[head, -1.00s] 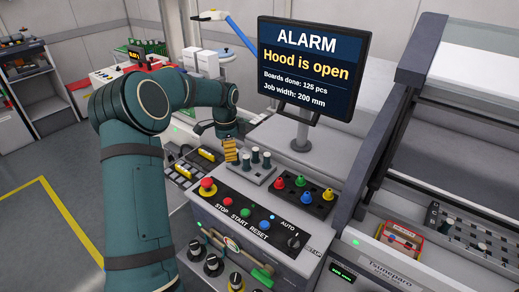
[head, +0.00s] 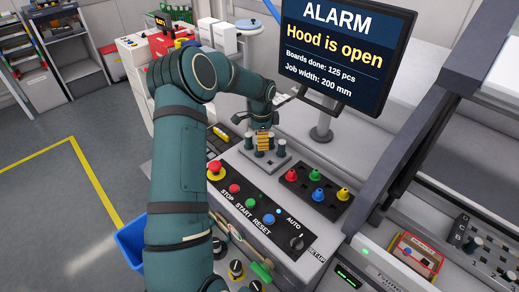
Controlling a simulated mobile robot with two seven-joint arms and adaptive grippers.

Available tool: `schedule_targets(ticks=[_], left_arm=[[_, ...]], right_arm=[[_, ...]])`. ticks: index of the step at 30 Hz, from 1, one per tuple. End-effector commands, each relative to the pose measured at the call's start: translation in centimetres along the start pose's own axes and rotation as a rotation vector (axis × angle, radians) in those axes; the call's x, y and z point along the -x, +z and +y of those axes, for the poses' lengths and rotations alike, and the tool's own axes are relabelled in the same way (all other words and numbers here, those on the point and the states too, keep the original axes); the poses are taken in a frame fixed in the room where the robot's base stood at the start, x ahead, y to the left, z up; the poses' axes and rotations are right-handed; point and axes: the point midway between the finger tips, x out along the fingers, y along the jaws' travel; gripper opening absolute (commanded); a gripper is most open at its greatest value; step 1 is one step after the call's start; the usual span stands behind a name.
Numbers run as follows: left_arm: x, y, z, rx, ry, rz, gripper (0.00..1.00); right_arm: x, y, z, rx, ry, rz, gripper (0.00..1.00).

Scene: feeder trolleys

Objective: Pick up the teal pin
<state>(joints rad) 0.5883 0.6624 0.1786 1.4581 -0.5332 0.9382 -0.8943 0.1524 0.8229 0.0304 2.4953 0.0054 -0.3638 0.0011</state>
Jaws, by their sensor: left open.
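Several dark teal-grey pins with pale tops stand upright in a light grey block (head: 254,165) on the machine's ledge in the head view. One pin (head: 249,144) is at the left and another pin (head: 283,149) is at the right. I cannot tell by colour which one is the teal pin. My left gripper (head: 264,146) is open, its yellow fingers pointing down over the block among the pins. The fingers hide part of the pins behind them, and contact cannot be told. My right gripper is out of view.
A black tray (head: 300,190) with red, green, blue and yellow pieces lies right of the block. The button panel (head: 262,205) is in front. The alarm screen (head: 340,55) stands behind on a post. A blue bin (head: 130,240) is at lower left.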

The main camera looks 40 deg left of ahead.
Motion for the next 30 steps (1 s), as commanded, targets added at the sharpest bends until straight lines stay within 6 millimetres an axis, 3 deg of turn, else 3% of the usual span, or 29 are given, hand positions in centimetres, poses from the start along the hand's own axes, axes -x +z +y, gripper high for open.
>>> schedule_targets(ticks=[5, 13, 23, 29, 30], left_arm=[[-1.2, 0.3, -0.2, 0.002, 0.003, -0.001, 0.64], [-4.8, 0.7, -0.7, 0.002, 0.002, 0.001, 0.64], [-5.4, 0.7, -0.8, 0.002, -0.001, 0.001, 0.64], [-5.4, 0.7, -0.8, 0.002, 0.000, 0.001, 0.00], [-5.4, 0.7, -0.8, 0.002, 0.000, 0.001, 0.00]], right_arm=[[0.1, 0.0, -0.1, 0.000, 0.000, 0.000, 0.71], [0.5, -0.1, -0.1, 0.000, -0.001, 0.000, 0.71], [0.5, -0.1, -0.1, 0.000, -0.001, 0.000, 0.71], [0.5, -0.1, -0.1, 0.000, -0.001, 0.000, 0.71], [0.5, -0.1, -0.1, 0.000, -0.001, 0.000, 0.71]])
